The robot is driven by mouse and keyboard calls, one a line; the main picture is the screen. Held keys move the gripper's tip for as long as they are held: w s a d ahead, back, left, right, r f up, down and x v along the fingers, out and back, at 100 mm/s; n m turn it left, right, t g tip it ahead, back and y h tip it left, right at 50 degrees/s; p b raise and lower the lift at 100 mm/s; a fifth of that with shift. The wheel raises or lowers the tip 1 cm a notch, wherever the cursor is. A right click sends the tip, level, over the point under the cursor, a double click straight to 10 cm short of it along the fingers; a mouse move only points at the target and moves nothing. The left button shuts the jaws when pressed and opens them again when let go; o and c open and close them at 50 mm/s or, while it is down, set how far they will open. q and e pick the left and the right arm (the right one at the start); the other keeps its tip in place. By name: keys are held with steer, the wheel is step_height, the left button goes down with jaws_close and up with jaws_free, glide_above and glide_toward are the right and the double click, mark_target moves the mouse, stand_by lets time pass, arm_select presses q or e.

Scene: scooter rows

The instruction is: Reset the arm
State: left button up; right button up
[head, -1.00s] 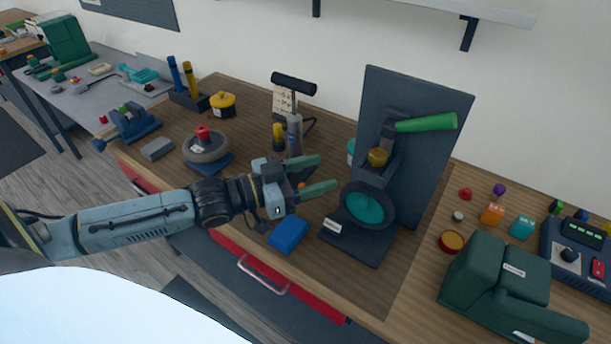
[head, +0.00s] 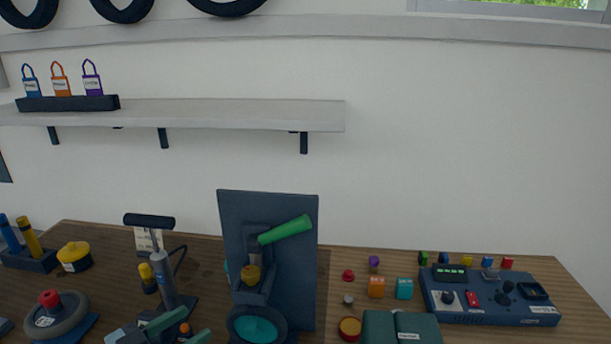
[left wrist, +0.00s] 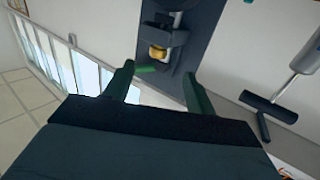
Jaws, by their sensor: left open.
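My left gripper (head: 176,326) shows at the bottom edge of the head view, its two green fingers apart with nothing between them. It is in front of the bench, left of the dark press stand (head: 268,262) with the green lever (head: 286,229). In the left wrist view the fingers of the left gripper (left wrist: 160,88) are spread and empty. Beyond them are the press's dark panel (left wrist: 205,30) and its brass knob (left wrist: 158,52). Most of my left arm is below the head view. My right gripper is not in view.
A hand pump (head: 163,270) stands left of the press, close to the left gripper. A wheel (head: 58,318) lies farther left. A blue control box (head: 490,296) and small coloured cubes (head: 376,288) are on the right. A shelf (head: 230,114) hangs above the bench.

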arm_select(q)
steer(key=s+d+f+n+g+y, duration=0.35)
steer(key=s+f+y, duration=0.3)
steer(key=f, duration=0.35)
steer(key=s+a+f+n+g+y, duration=0.1)
steer(key=s+f+g+y, duration=0.25)
steer(key=s+g, duration=0.6)
steer(key=s+f+t+b, duration=0.1)
steer(key=s+f+b, duration=0.15)
steer(key=f, duration=1.25)
steer(key=s+f+b, duration=0.2)
steer(key=s+f, duration=0.1)
steer(key=f, duration=1.3)
steer(key=s+a+f+g+b, duration=0.1)
steer(key=s+a+f+b, duration=0.2)
steer(key=s+f, duration=1.3)
step_height(320, 180, down, 2)
steer(key=shift+a+b, duration=0.2)
steer(key=shift+b, duration=0.4)
